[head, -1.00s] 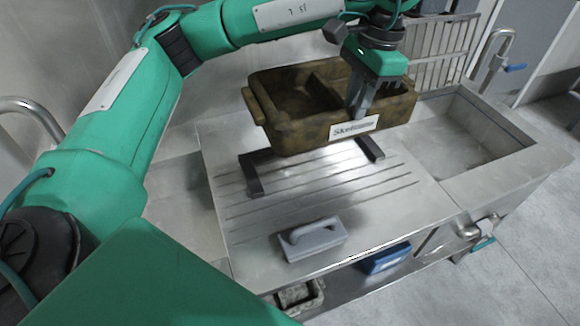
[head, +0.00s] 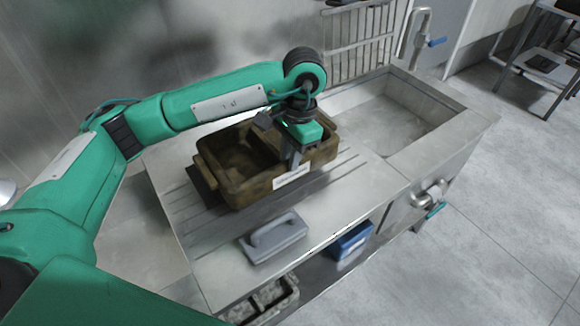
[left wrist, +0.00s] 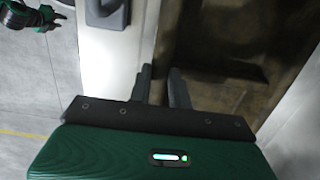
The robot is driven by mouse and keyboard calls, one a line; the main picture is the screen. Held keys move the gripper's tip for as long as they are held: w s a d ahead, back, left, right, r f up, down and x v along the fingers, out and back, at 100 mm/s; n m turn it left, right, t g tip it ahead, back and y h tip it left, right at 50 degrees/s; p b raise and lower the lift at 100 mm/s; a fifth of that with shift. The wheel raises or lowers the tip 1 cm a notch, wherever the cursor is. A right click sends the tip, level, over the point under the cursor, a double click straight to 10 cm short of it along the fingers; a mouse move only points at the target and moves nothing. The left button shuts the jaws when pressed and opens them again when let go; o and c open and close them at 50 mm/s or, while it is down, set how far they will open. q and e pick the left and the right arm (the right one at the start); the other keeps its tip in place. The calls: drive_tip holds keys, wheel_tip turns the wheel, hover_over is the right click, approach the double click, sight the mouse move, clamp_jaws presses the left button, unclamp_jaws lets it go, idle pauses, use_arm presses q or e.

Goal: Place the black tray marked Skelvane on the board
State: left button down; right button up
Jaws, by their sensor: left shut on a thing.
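The tray (head: 232,180) is dirty brown-black with a divider inside and a white label (head: 291,177) on its near wall; the lettering is too blurred to read now. It sits level, low over the grooved metal board (head: 330,190), with a dark bar (head: 201,186) showing at its left end. I cannot tell whether its base touches. My left gripper (head: 294,158) is shut on the tray's near wall, pointing down, beside the label. In the left wrist view the fingers (left wrist: 162,88) pinch the wall, with the tray's inside (left wrist: 215,60) to the right.
A grey handled block (head: 273,238) lies on the board in front of the tray. A sink basin (head: 385,115) with a tap (head: 420,35) is at the back right, a wire rack (head: 355,45) behind. A blue box (head: 352,242) and a crate (head: 265,303) are below the board.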

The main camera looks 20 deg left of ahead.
use_arm(q)
drive_tip(key=shift+f, duration=0.35)
wheel_tip(320, 180, down, 3)
drive_tip(key=shift+f, duration=0.3)
drive_tip(key=c, duration=1.3)
unclamp_jaws()
use_arm(e)
drive_tip(key=shift+s+d+f, duration=0.2)
drive_tip(key=shift+s+f, duration=0.15)
